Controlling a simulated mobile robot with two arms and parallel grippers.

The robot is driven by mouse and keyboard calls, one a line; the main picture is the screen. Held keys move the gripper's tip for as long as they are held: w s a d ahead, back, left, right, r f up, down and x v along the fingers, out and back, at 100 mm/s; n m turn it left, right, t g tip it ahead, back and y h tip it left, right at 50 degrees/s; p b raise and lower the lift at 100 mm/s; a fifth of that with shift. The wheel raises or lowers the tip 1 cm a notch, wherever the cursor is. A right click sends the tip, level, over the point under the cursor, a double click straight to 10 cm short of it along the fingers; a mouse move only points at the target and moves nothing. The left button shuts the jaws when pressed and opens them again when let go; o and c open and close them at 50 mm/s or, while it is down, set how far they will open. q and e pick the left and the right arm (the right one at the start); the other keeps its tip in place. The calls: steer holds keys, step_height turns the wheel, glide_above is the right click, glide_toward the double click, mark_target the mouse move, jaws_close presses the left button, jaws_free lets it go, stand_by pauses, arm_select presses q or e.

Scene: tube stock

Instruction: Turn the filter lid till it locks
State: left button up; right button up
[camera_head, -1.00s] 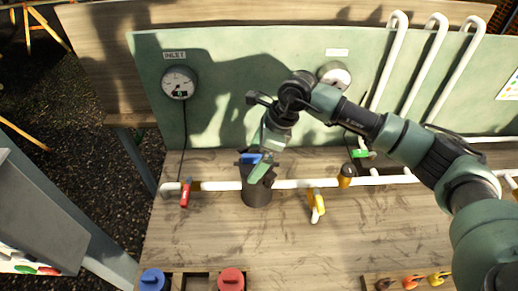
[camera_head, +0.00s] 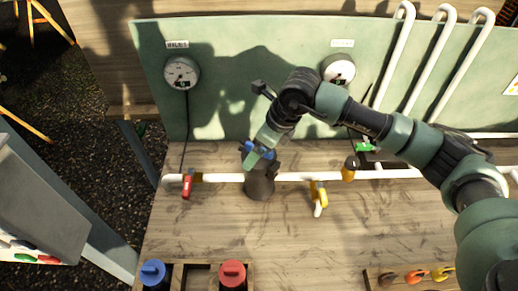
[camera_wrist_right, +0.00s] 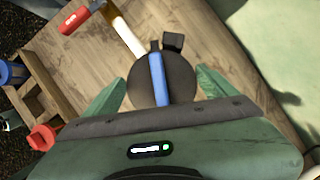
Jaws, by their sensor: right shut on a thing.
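The dark filter housing (camera_head: 260,186) stands upright in the white pipe line on the wooden bench. Its round dark lid (camera_wrist_right: 146,85) carries a blue bar (camera_wrist_right: 157,76) across the top; the bar also shows in the head view (camera_head: 258,151), tilted. My right gripper (camera_head: 261,154) is over the housing from above, its green fingers on opposite sides of the lid, shut on it. In the right wrist view, dark lugs (camera_wrist_right: 173,41) show at the lid's far edge. The fingers and palm hide part of the lid. My left gripper is out of view.
A red-handled valve (camera_head: 188,186) is left of the housing and a yellow-handled valve (camera_head: 318,198) right of it. Gauges (camera_head: 182,73) are on the green back panel (camera_head: 260,60). Blue (camera_head: 153,273) and red (camera_head: 232,274) capped containers stand in front. The bench's front middle is clear.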

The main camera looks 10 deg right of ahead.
steer(key=shift+f+m+h+b, duration=0.1)
steer(key=shift+m+h+b, duration=0.2)
steer(key=shift+m+b, duration=0.4)
steer(key=shift+m+t+h+b, duration=0.4)
steer(key=shift+m, duration=1)
steer(key=o, duration=1.3)
steer(key=shift+c, duration=0.2)
steer(key=shift+r, duration=0.2)
